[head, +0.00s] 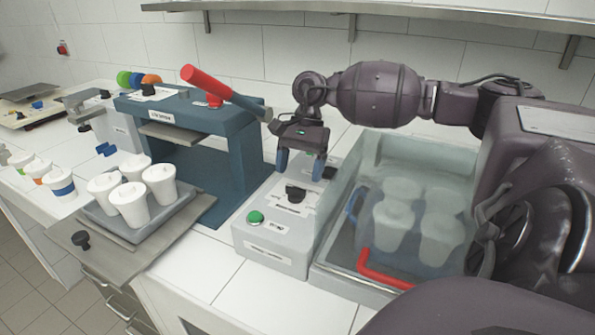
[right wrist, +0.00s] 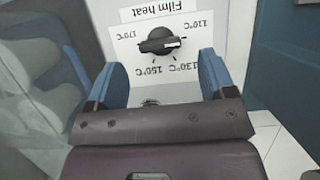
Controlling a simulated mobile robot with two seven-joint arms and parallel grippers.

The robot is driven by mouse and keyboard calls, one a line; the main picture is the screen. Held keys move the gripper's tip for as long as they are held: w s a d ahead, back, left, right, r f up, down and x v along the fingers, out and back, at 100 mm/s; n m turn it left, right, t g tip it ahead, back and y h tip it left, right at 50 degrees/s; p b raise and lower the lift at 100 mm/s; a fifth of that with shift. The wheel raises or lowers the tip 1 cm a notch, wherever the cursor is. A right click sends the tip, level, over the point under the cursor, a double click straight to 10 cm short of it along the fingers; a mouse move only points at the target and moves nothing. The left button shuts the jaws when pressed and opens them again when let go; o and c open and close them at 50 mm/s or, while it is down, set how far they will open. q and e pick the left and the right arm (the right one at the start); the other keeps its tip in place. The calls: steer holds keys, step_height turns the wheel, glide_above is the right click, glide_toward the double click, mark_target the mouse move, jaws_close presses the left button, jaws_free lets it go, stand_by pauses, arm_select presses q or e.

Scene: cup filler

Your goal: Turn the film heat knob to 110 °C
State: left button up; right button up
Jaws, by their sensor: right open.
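The film heat knob (head: 295,193) is black and sits on top of the grey control box (head: 262,233) in the head view. In the right wrist view the knob (right wrist: 158,41) shows upside down on a white dial plate. Its white pointer mark is toward the right, between the 110 °C and 130 °C labels. My right gripper (head: 300,164) hangs above the knob with its blue fingers open and empty. In the right wrist view the knob lies ahead, between the lines of the two fingers (right wrist: 161,75); I see no contact. My left gripper is not in view.
A green button (head: 255,217) is at the box's front. A clear cover with a red handle (head: 385,272) over cups stands right of the box. A blue press with a red lever (head: 205,83) and a tray of white cups (head: 131,203) stand left.

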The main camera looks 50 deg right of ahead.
steer(key=v, duration=0.7)
steer(key=shift+r, duration=0.1)
stand_by(0.4)
